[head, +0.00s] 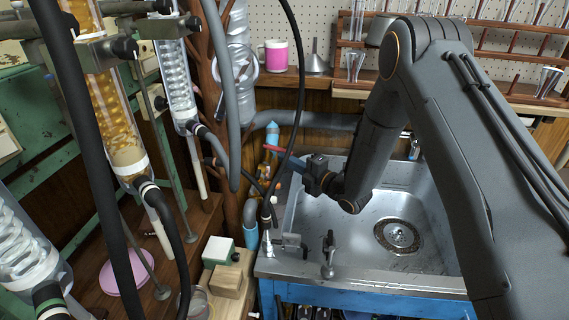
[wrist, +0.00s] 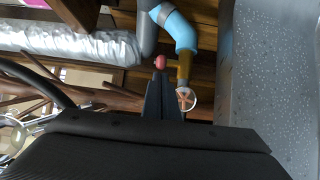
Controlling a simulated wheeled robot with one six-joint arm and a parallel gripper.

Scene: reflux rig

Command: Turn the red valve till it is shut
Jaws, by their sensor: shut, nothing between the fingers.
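The red valve handle (head: 274,148) shows in the head view as a short red bar by a brass fitting, left of the sink. In the wrist view its rounded red end (wrist: 160,62) is right at the tips of my gripper (wrist: 160,75). The fingers are together with nothing between them. I cannot tell whether they touch the red handle. In the head view my gripper (head: 292,160) reaches left over the sink's back left corner towards the handle. Its tips partly hide the valve body, so how far the valve is turned is unclear.
A blue pipe elbow (wrist: 178,30) joins the brass fitting (wrist: 185,66). A small pale handwheel (wrist: 187,100) sits just right of my fingers. Hoses and glass condensers (head: 112,115) crowd the left. The steel sink (head: 345,262) is open beneath my arm.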

